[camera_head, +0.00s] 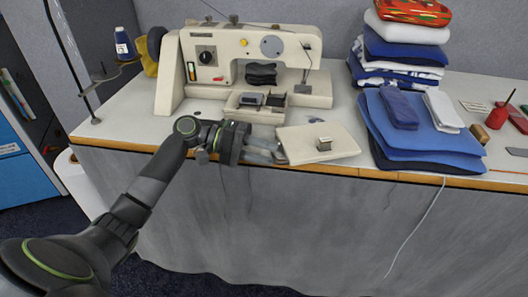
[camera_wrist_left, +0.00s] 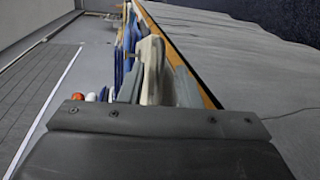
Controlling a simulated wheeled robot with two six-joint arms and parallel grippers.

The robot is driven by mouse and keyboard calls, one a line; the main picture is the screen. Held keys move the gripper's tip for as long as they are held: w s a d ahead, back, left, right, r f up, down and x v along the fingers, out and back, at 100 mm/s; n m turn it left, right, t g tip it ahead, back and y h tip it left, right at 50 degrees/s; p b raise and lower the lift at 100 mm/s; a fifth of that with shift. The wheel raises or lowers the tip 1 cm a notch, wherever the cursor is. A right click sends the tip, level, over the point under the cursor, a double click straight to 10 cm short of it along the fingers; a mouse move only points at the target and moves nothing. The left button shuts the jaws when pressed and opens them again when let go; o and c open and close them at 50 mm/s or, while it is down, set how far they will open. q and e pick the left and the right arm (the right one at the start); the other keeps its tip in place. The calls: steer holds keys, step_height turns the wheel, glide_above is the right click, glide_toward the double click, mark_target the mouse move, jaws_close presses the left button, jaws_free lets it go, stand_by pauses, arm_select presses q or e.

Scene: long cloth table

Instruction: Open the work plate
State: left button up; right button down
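The cream work plate (camera_head: 300,148) lies at the table's front edge, in front of the white sewing machine (camera_head: 235,58), with a small grey-brown knob (camera_head: 323,144) on top. My left gripper (camera_head: 278,153) reaches in from the left, low over the front edge. Its fingertips are at or very near the plate's left edge; I cannot tell if they touch. The finger gap is not clear. In the left wrist view, turned on its side, a pale slab that looks like the plate (camera_wrist_left: 151,70) stands ahead of the gripper. My right gripper is not in view.
Folded blue cloths (camera_head: 435,143) lie right of the plate, with a stack of folded fabric (camera_head: 400,50) behind. A blue thread spool (camera_head: 123,43) stands at the back left. The space before the table is free.

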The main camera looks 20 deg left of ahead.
arm_select(q)
steer(key=v, duration=1.7)
steer(key=shift+a, duration=0.25)
steer(key=shift+s, duration=0.1)
